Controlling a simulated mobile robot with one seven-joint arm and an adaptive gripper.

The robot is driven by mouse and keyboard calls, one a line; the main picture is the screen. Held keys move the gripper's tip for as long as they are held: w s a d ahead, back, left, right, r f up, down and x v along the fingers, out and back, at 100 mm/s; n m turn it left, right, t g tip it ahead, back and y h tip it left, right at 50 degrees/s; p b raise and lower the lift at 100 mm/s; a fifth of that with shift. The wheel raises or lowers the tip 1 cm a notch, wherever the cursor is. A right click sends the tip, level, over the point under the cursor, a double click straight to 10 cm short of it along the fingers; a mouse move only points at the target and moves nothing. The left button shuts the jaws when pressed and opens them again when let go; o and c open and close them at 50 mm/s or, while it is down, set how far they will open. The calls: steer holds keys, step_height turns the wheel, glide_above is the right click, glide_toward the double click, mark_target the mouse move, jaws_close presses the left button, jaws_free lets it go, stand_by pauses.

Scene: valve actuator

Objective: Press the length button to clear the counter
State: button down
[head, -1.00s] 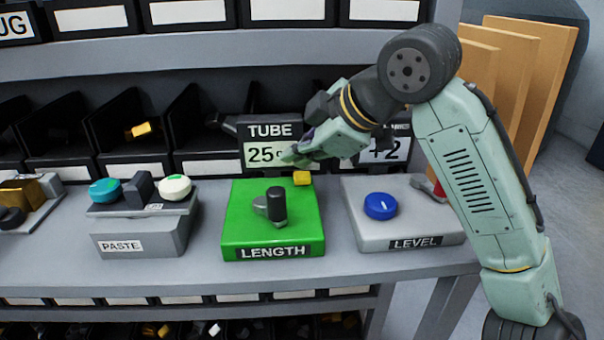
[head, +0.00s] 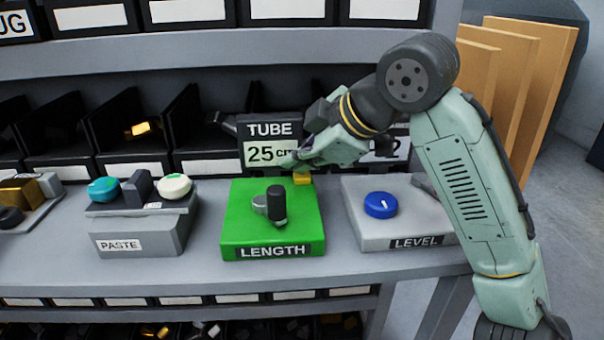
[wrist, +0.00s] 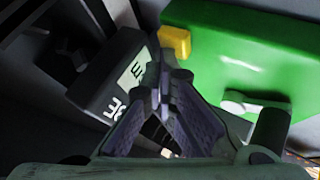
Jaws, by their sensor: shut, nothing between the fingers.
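The green LENGTH box (head: 235,222) stands on the grey shelf, with a dark-knobbed lever (head: 277,205) on its top. A small yellow button (head: 302,178) sits at its back right edge. My gripper (head: 290,160) is shut and empty, with its tips just above and behind the yellow button, in front of the TUBE display (head: 259,152), which reads 25 cm. In the wrist view the shut fingertips (wrist: 160,85) are close to the yellow button (wrist: 175,42) but look apart from it. The green box (wrist: 240,55) fills the upper right there.
The grey LEVEL box (head: 360,222) with a blue knob is to the right, under my arm. The PASTE box (head: 145,235) with a teal and a white button is to the left. Black bins (head: 70,135) line the back. The shelf front is clear.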

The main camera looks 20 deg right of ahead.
mark_target(300, 177)
steer(key=shift+f, duration=0.3)
steer(key=shift+r, duration=0.1)
stand_by(0.4)
steer(key=shift+r+p, duration=0.75)
steer(key=shift+r, duration=0.1)
step_height(300, 177, up, 5)
steer(key=p, duration=0.4)
steer(key=shift+p, duration=0.3)
steer(key=shift+s+f, duration=0.1)
